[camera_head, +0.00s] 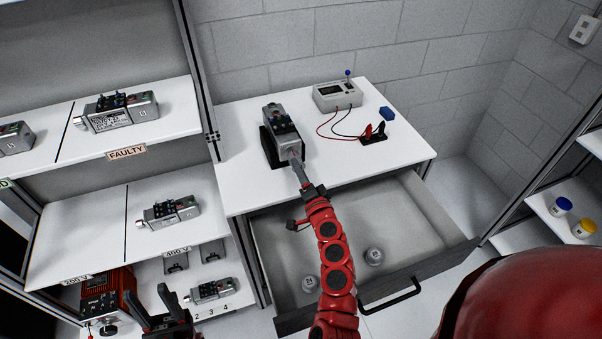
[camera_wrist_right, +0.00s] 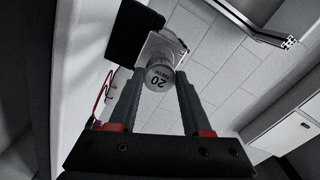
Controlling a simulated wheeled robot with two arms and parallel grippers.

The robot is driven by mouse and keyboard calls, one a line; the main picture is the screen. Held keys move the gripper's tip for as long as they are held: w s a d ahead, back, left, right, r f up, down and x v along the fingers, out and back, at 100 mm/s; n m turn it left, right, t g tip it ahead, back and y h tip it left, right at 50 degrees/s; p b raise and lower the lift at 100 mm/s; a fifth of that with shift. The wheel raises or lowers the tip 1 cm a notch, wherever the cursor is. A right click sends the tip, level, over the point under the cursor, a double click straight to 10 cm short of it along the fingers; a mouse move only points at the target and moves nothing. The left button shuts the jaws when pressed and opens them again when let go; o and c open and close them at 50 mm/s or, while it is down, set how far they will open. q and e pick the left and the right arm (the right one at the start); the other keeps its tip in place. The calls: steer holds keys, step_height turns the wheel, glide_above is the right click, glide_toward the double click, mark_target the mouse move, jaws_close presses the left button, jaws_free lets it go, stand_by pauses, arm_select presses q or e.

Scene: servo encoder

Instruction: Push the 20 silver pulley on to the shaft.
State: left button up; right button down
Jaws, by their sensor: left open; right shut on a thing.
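The silver pulley marked 20 (camera_wrist_right: 160,78) sits at the end face of the grey servo motor (camera_wrist_right: 158,48). My right gripper (camera_wrist_right: 161,84) is shut on the pulley, one finger on each side. In the head view the servo (camera_head: 281,125) stands in a black holder on the white table. My right gripper (camera_head: 297,164) reaches its near end there, and the pulley is mostly hidden. The shaft is hidden behind the pulley, so I cannot tell how far on it is. My left gripper (camera_head: 173,302) is open and empty, low in front of the shelves.
An open drawer (camera_head: 440,262) below the table holds two silver pulleys (camera_head: 309,283) (camera_head: 374,256). A meter (camera_head: 338,95) with red and black leads stands at the table's back. Shelves (camera_head: 60,245) with servos are at the left. The table's right front is clear.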

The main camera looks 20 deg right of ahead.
steer(key=shift+c, duration=0.4)
jaws_free()
steer(key=shift+s, duration=0.15)
stand_by(0.5)
steer(key=shift+s+b, duration=0.3)
steer(key=shift+s, duration=1.1)
steer(key=shift+s, duration=0.1)
